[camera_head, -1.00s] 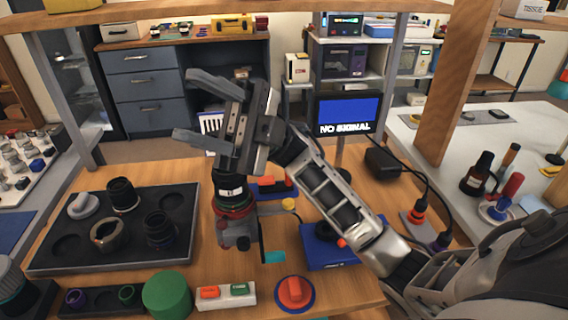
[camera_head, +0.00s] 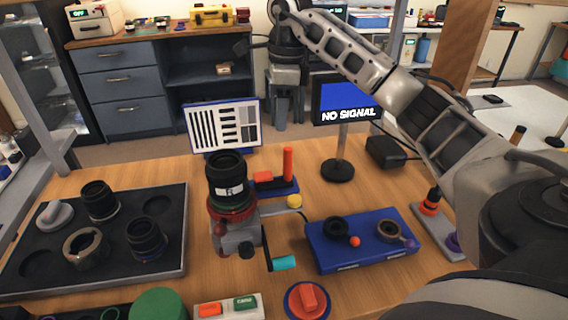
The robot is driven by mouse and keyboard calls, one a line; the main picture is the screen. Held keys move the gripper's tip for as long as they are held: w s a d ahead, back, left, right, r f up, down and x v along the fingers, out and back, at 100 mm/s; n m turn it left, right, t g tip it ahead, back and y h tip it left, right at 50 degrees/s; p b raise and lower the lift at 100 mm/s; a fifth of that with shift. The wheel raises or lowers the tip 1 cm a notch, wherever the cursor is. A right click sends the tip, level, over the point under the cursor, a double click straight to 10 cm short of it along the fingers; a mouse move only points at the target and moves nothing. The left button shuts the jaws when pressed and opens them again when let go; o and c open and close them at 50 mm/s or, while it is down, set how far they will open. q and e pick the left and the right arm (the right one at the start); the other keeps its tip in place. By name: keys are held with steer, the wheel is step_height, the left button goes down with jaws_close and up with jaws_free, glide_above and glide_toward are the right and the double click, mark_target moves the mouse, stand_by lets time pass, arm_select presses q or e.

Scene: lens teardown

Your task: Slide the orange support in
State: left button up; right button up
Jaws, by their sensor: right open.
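An orange-red block (camera_head: 264,178) with an upright orange-red post (camera_head: 288,163) sits on a small blue base behind the lens stand. It is the likeliest orange support. A black lens (camera_head: 226,180) stands upright in a grey clamp stand (camera_head: 238,238) with a red ring and a teal-handled crank (camera_head: 284,263). My right gripper (camera_head: 287,122) points down, open and empty, at the back of the table. It is above and beyond the orange block, between the striped chart and the monitor, apart from both. My left gripper is not in view.
A striped test chart (camera_head: 222,126) stands behind the lens. A monitor (camera_head: 345,98) stands to the right. A dark tray (camera_head: 172,240) with lens parts lies left; a blue tray (camera_head: 330,262) with two rings lies right. Wood is bare around the monitor foot.

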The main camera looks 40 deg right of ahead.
steer(key=shift+d+f+h, duration=0.5)
steer(key=shift+d+f, duration=0.2)
steer(key=shift+d, duration=0.25)
steer(key=shift+f, duration=0.3)
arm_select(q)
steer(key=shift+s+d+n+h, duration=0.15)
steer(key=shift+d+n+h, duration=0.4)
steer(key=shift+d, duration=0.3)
arm_select(e)
glide_above(288, 180)
steer(key=f, duration=1.1)
steer(key=shift+w+d, duration=0.35)
